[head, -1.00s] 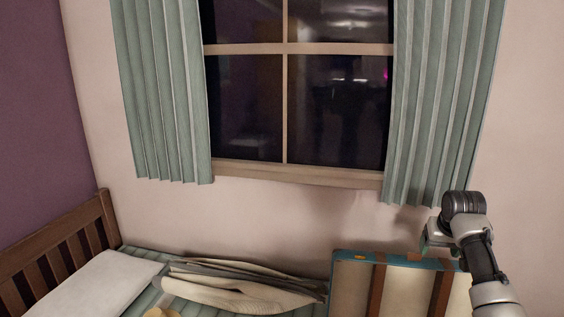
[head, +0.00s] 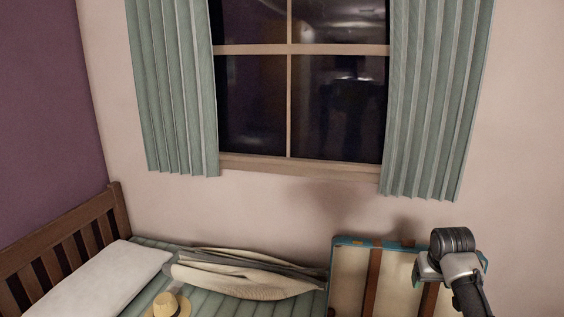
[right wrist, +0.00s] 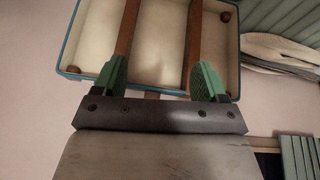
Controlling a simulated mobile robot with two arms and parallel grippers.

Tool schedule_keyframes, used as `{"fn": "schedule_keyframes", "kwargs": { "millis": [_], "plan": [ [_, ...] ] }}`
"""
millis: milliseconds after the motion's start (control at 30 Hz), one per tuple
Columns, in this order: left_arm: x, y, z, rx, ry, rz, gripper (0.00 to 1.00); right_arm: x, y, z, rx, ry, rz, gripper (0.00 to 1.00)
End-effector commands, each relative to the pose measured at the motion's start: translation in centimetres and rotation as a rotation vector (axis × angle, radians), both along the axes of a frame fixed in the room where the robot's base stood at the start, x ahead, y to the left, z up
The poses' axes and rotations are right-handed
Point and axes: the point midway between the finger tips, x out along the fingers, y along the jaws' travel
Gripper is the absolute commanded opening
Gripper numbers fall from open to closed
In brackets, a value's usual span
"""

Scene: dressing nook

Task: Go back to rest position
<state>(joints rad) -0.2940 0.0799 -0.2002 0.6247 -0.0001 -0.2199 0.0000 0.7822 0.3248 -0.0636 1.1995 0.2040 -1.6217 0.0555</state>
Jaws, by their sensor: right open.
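My right gripper (head: 449,268) is at the lower right of the head view, in front of the open suitcase (head: 352,272). In the right wrist view its two green fingers are spread wide with nothing between them (right wrist: 161,78). Beyond them in that view is the suitcase's cream lining (right wrist: 161,45) with brown straps and a teal rim. I cannot tell the exact gap between fingers and suitcase. My left gripper is not in view.
A bed with a striped green cover (head: 216,306), a white pillow (head: 95,282), a folded beige and grey garment (head: 245,275) and a straw hat (head: 172,306) is below the window (head: 300,105). Green curtains (head: 435,95) hang beside the window.

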Motion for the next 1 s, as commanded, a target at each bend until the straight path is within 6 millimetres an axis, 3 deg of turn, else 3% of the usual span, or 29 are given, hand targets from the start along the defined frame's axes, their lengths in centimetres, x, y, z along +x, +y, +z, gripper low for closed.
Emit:
{"fn": "schedule_keyframes", "kwargs": {
  "millis": [167, 267, 400, 500, 700, 800, 1000],
  "plan": [
    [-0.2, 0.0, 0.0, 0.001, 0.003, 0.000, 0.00, -3.2, 2.4, -4.3, -0.031, 0.020, 0.056, 0.72],
    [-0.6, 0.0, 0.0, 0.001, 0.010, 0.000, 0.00, -6.1, 4.3, -7.3, -0.045, 0.032, 0.099, 0.72],
    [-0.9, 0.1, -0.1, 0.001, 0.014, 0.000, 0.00, -12.2, 7.6, -11.4, -0.058, 0.046, 0.174, 0.72],
    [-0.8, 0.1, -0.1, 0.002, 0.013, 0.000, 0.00, -17.2, 9.9, -13.5, -0.054, 0.052, 0.221, 0.72],
    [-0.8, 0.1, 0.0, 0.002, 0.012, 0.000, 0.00, -26.8, 13.4, -14.8, -0.029, 0.058, 0.286, 0.72],
    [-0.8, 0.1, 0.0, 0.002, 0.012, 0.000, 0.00, -30.0, 14.4, -14.5, -0.014, 0.058, 0.301, 0.72],
    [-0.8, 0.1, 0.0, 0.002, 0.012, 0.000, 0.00, -34.6, 15.6, -13.5, 0.007, 0.056, 0.315, 0.72]
  ]
}}
